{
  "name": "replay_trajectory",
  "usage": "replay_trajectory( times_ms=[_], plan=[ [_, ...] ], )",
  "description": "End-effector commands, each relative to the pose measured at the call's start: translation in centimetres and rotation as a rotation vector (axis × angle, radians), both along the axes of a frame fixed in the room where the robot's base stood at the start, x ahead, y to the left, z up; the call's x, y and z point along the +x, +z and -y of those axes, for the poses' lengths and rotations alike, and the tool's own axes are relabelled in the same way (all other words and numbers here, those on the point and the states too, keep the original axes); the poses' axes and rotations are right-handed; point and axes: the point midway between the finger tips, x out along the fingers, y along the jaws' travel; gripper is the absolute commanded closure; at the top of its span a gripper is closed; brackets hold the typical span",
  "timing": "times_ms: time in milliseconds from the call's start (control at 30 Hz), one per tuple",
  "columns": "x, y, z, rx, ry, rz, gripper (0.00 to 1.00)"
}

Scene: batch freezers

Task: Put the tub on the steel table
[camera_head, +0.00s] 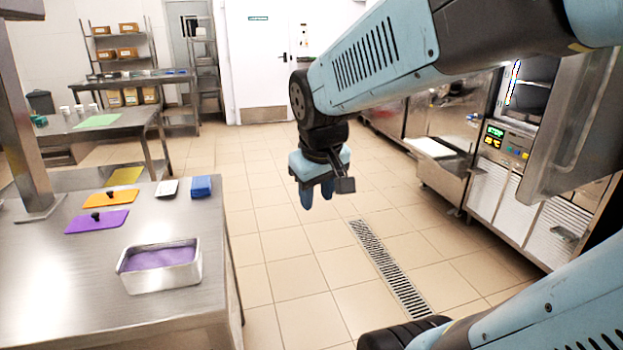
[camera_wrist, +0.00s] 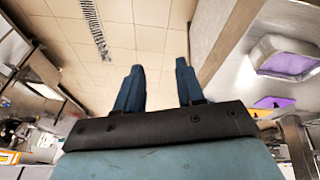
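A steel tub (camera_head: 168,278) with purple contents stands upright on the near steel table (camera_head: 150,325), close to its right front part. It also shows at the right of the wrist view (camera_wrist: 268,47). My gripper (camera_head: 317,195) hangs over the tiled floor, to the right of the table and apart from the tub. In the wrist view my gripper (camera_wrist: 159,78) has its two blue fingers spread, with only floor between them.
Purple (camera_head: 97,221) and orange (camera_head: 111,196) lids with black knobs, a yellow sheet (camera_head: 123,176), a white dish (camera_head: 167,188) and a blue block (camera_head: 201,186) lie behind the tub. Freezers (camera_head: 508,165) line the right. A floor drain (camera_head: 388,268) crosses the open aisle.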

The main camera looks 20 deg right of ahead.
Motion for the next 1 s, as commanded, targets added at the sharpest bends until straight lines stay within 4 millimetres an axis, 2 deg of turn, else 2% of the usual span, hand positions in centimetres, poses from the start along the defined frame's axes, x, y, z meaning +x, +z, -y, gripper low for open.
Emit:
replay_trajectory(
  times_ms=[33, 200, 400, 1000],
  plan=[
    [-1.1, 1.0, 0.4, 0.018, -0.026, 0.035, 0.62],
    [-3.9, 3.3, 1.8, 0.091, -0.110, 0.111, 0.62],
    [-5.9, 4.4, 2.8, 0.153, -0.162, 0.153, 0.62],
    [-6.2, 4.6, 3.0, 0.165, -0.173, 0.160, 0.62]
  ],
)
